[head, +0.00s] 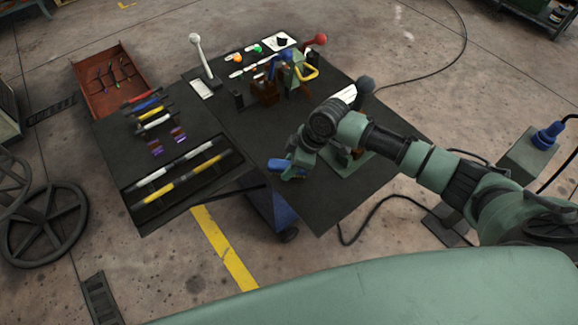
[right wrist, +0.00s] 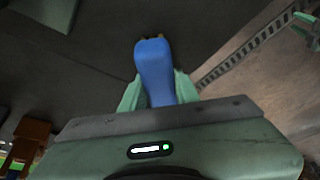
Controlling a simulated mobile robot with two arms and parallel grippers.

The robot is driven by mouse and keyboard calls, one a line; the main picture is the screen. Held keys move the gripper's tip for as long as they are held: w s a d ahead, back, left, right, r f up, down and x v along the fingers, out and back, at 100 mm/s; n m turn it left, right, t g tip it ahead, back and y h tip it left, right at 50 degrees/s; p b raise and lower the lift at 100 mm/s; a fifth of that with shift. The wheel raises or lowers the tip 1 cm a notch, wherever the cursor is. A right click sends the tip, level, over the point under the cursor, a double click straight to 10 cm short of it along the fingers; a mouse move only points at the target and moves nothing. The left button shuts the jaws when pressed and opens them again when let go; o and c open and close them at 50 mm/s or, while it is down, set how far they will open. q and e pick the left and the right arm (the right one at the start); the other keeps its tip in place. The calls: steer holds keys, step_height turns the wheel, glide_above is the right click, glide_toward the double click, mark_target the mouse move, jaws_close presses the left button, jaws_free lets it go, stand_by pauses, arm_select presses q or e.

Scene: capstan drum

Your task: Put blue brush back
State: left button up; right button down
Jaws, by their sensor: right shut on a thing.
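The blue brush (head: 288,171) is in my right gripper (head: 283,165), near the front edge of the dark table. In the right wrist view the blue brush (right wrist: 155,72) shows as a smooth, rounded blue piece between the two pale green fingers of the right gripper (right wrist: 158,90), which are shut on it. My left gripper is not in view.
A red tray (head: 88,75) lies at the back left. Several coloured tools and a slotted tray with a white and a yellow bar (head: 180,188) lie on the left half. A white-knobbed lever (head: 200,58), a red-knobbed lever (head: 313,45) and a yellow handle (head: 307,72) stand at the back.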

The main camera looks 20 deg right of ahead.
steer(key=shift+f, duration=0.45)
steer(key=c, duration=1.1)
jaws_free()
steer(key=shift+f, duration=0.15)
steer(key=shift+o, duration=0.2)
steer(key=b+v, duration=0.1)
steer(key=v, duration=1.1)
